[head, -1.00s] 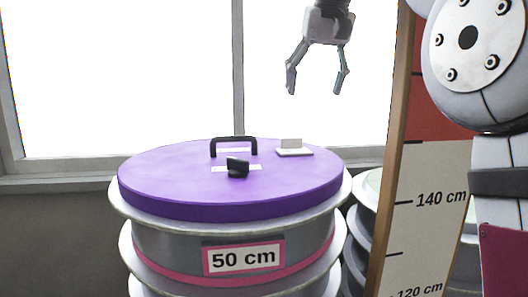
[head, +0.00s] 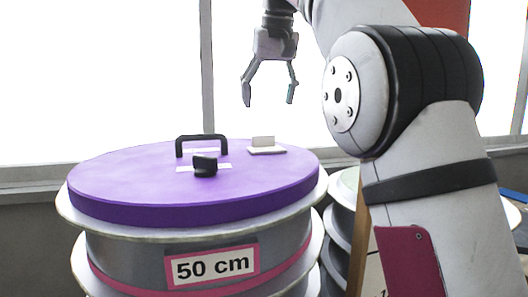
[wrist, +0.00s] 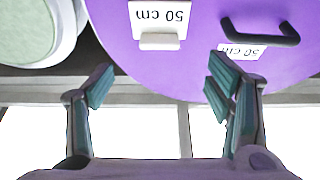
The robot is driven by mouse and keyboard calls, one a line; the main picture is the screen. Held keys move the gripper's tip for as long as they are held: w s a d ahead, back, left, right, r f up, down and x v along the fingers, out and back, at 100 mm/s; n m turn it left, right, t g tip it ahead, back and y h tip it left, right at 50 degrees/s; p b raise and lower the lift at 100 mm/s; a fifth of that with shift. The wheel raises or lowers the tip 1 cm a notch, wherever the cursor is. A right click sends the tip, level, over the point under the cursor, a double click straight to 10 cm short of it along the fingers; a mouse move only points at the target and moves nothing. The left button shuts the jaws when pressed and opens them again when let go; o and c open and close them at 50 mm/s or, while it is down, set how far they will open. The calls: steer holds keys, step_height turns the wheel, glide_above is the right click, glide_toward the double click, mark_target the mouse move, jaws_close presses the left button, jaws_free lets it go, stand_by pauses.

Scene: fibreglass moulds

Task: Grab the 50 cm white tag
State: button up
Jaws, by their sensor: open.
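The white tag (head: 266,147) is a small flat plate with an upright grip. It lies on the purple lid (head: 130,190) of the drum, near its back right edge. In the wrist view the tag (wrist: 158,20) reads "50 cm" upside down, with its pale grip along the side nearest my gripper. My gripper (head: 268,98) hangs above the tag in the head view, open and empty, with clear space between. In the wrist view its fingertips (wrist: 160,88) are spread wide, and the tag lies beyond them.
A black handle (head: 201,140) and a black knob (head: 204,165) with white labels are on the lid, left of the tag. The drum front carries a pink-framed "50 cm" label (head: 212,266). Another drum with a pale green top (wrist: 30,30) stands beside it. Bright windows are behind.

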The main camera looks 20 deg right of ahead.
glide_toward(264, 147)
steer(key=shift+w+f, duration=0.4)
steer(key=shift+w, duration=0.35)
steer(key=shift+p+x, duration=0.6)
steer(key=shift+x, duration=2.1)
steer(key=shift+w, duration=0.1)
steer(key=shift+r, duration=0.1)
steer(key=c, duration=1.2)
